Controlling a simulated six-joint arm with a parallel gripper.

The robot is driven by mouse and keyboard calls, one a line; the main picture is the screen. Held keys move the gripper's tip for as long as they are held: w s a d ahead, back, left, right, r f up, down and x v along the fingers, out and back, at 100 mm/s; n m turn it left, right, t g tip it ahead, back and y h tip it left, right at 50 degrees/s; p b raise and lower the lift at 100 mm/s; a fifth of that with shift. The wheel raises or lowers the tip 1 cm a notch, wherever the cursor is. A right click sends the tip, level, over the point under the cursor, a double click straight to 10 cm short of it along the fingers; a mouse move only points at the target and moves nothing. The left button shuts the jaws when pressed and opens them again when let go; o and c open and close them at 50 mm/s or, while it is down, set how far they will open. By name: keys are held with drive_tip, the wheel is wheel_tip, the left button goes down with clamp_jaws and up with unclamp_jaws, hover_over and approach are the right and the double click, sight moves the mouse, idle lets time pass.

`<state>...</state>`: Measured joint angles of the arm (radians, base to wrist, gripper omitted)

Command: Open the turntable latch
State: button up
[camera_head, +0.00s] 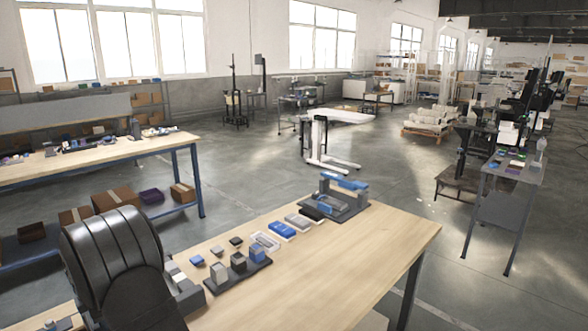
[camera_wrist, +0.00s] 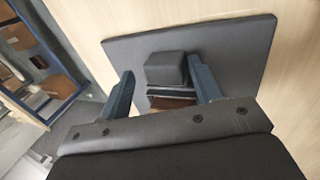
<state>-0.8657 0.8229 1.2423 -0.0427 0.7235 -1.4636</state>
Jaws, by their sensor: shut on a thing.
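In the wrist view, my gripper (camera_wrist: 165,84) points at a dark grey plate (camera_wrist: 235,45) on the wooden table. A dark grey block (camera_wrist: 166,68) stands up from the plate between my two blue-grey fingers. Below it is a striped, partly brown piece (camera_wrist: 172,98), largely hidden by my gripper. The right finger lies close against the block; a gap shows on the left, and the exact contact is hidden. In the head view, my dark arm covers part of a grey fixture (camera_head: 184,290); I cannot tell which part is the turntable latch.
On the same table (camera_head: 330,270) in the head view, a dark base with grey blocks (camera_head: 238,278) stands beside my arm. Several small blocks, trays and a blue-handled fixture (camera_head: 343,186) line the back edge. The table's front right is clear. Another bench (camera_head: 95,155) stands left.

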drive_tip(key=shift+w+a+r, duration=0.15)
drive_tip(key=shift+w+r, duration=0.1)
drive_tip(key=shift+o, duration=0.2)
drive_tip(key=shift+w+d, duration=0.65)
drive_tip(key=shift+o, duration=1.2)
wheel_tip(320, 180, up, 7)
drive_tip(key=shift+s+f, duration=0.15)
drive_tip(key=shift+d, duration=0.1)
idle(0.8)
